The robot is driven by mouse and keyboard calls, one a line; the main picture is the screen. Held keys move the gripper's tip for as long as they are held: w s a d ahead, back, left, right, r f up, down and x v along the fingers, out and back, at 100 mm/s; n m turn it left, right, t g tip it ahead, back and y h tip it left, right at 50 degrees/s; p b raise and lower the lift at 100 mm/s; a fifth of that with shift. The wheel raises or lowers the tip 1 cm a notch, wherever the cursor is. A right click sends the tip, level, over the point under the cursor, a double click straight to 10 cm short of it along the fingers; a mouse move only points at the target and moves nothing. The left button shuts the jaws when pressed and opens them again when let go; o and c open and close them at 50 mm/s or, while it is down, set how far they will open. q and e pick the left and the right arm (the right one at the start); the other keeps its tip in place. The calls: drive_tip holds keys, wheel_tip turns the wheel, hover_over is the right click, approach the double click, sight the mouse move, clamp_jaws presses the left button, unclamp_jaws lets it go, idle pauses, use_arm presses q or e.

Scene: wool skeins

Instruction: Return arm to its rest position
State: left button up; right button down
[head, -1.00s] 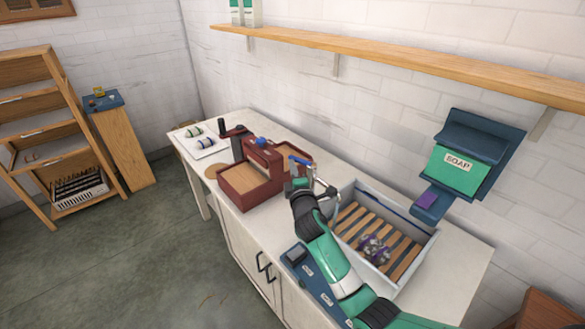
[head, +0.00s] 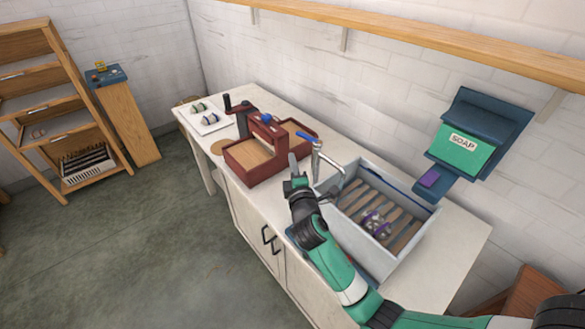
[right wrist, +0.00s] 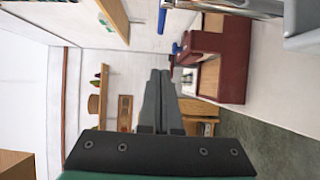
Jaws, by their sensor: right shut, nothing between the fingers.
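My right arm comes in from the lower right of the head view. Its gripper (head: 294,170) is raised in front of the basin's left end, near the tap. In the right wrist view the two grey fingers (right wrist: 158,100) lie together with nothing between them. The wool skeins show in the head view: one purple and grey bundle (head: 376,225) lies on the slats in the basin, and two small rolled ones (head: 207,119) lie on a white tray (head: 221,125) at the far end of the counter. My left gripper is in neither view.
The white basin (head: 424,230) with its tap (head: 317,150) is right of the gripper. A dark red wooden press (head: 240,178) stands left of it. A blue soap dispenser (head: 480,125) hangs on the wall under a long shelf (head: 450,55). Open floor lies at left.

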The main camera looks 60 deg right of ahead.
drive_tip(key=shift+w+v, duration=0.2)
drive_tip(key=shift+v, duration=1.7)
drive_tip(key=shift+a, duration=0.15)
